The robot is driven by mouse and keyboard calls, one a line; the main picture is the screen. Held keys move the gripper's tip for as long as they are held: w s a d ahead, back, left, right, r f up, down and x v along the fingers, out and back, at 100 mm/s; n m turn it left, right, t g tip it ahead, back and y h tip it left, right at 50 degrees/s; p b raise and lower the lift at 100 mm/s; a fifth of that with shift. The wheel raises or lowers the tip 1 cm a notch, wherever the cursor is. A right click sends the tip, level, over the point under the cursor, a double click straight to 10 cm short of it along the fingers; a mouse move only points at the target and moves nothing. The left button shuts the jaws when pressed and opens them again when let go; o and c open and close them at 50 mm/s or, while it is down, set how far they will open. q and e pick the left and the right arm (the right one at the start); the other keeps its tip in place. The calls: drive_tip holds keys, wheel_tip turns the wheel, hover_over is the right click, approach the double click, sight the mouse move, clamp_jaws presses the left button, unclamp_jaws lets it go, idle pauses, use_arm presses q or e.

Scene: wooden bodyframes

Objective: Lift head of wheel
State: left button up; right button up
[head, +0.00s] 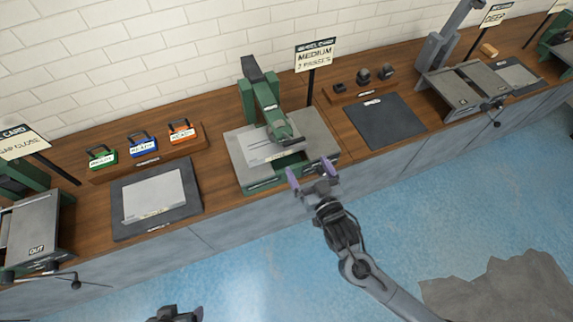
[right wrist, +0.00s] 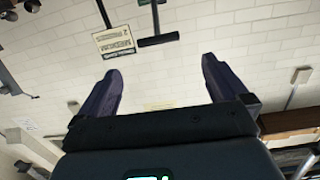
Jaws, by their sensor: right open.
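The green machine (head: 265,110) in the middle of the counter has an arm whose head (head: 278,130) rests low over a grey bed (head: 240,150). A pale labelled sheet lies on the bed beside the head; the wheel itself is too small to make out. My right gripper (head: 310,172) is open and empty, at the front right edge of the bed, apart from the head. In the right wrist view its two purple fingers (right wrist: 160,78) are spread with only wall between them. My left gripper (head: 175,314) is cut off at the bottom edge, away from the machine.
A sign reading MEDIUM, 2 PASSES (head: 315,58) stands behind the machine. Left are a mat with a sheet (head: 155,195) and a rack of coloured blocks (head: 145,150). Right are a dark mat (head: 378,120) and another grey machine (head: 465,88). The blue floor in front is open.

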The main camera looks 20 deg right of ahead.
sight(294, 141)
use_arm(q)
drive_tip(key=f, duration=0.1)
drive_tip(key=f+b, duration=0.2)
drive_tip(key=shift+w+d+f, duration=0.2)
drive_tip(key=shift+d+f, duration=0.15)
use_arm(e)
drive_tip(key=shift+n+t, duration=0.3)
drive_tip(key=shift+t, duration=0.1)
drive_tip(key=w, duration=1.3)
drive_tip(key=shift+a+f, duration=0.15)
drive_tip(key=shift+f, duration=0.15)
drive_tip(key=c, duration=1.4)
use_arm(q)
drive_tip(key=shift+r, duration=0.1)
use_arm(e)
drive_tip(key=shift+r, duration=0.15)
